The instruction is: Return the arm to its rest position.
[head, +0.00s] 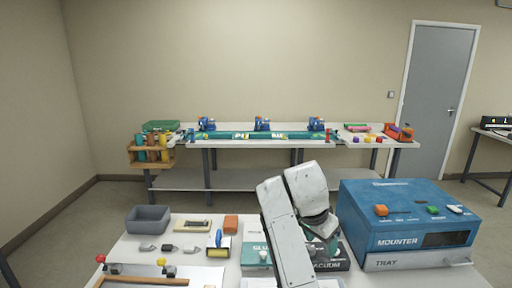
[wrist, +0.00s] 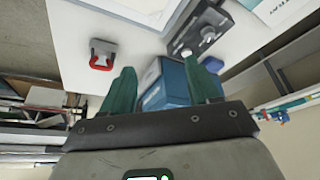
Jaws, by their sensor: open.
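My white arm (head: 290,225) rises in the lower middle of the head view and bends over above the near table (head: 190,225). In the wrist view my gripper (wrist: 165,85) shows two green fingers spread apart. Nothing is held between them. A blue box-like thing (wrist: 168,85) appears beyond the fingers, apart from them as far as I can tell.
A blue mounter machine (head: 405,220) stands right of my arm. A grey bin (head: 148,219), an orange block (head: 231,223) and small tools lie to the left. A long bench (head: 225,178) stands at the back wall, with floor between. A grey door (head: 436,85) is at right.

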